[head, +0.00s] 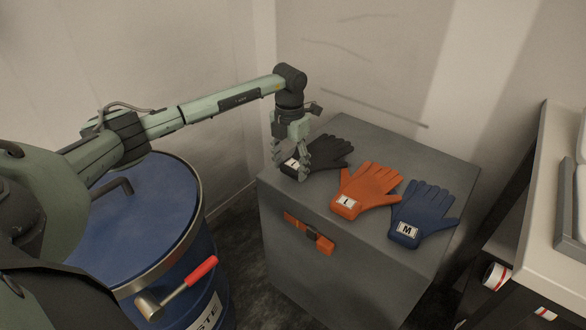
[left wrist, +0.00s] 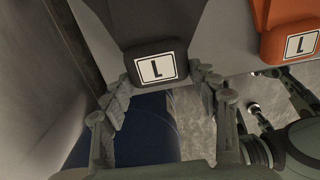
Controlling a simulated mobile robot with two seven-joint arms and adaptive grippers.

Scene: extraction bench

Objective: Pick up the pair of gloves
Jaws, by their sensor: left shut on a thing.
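Three gloves lie on top of a grey cabinet in the head view. The black glove (head: 328,153) is at the left, with a white label at its cuff. The label reads L in the left wrist view (left wrist: 155,68). The orange glove (head: 368,184) in the middle is also marked L, and the blue glove (head: 427,211) at the right is marked M. My left gripper (head: 289,170) points down at the cabinet's left edge, its fingers on either side of the black cuff and shut on it. The fingers partly hide the cuff in the head view.
The grey cabinet (head: 345,270) has an orange latch (head: 309,234) on its front. A white bench (head: 545,220) is at the right. Walls close in behind the cabinet.

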